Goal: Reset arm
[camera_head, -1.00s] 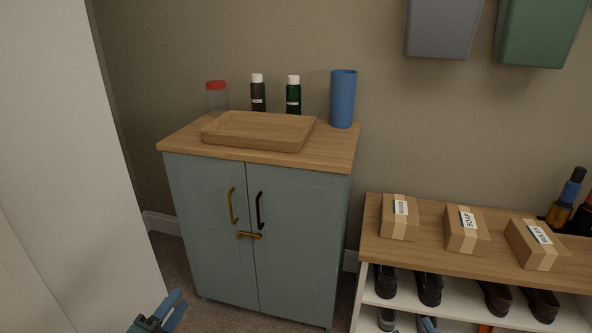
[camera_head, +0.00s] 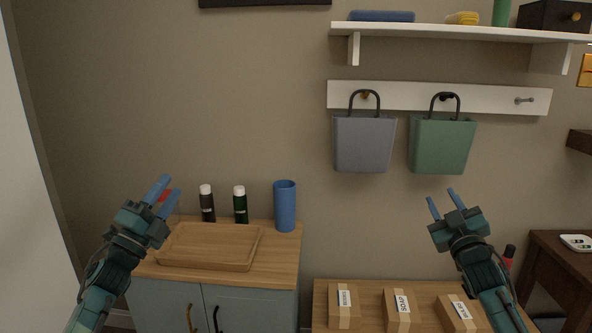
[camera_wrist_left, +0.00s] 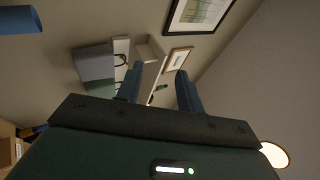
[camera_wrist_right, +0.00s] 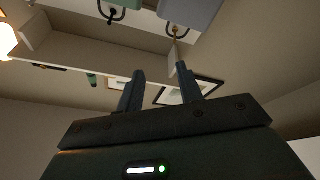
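My left gripper (camera_head: 164,191) is raised at the left of the head view, in front of the cabinet top, with its blue fingers pointing up. Its fingers are apart and nothing is between them in the left wrist view (camera_wrist_left: 158,88). My right gripper (camera_head: 442,204) is raised at the right of the head view, above the shoe bench and below the green bin. Its fingers are apart and empty, as the right wrist view (camera_wrist_right: 164,92) also shows.
A wooden tray (camera_head: 210,266), two dark bottles and a blue cup (camera_head: 285,207) stand on the cabinet. Several boxes (camera_head: 397,308) sit on the bench. A grey bin (camera_head: 364,145) and a green bin (camera_head: 440,147) hang from a rail under a white shelf (camera_head: 450,33). A white panel (camera_head: 30,200) borders the left.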

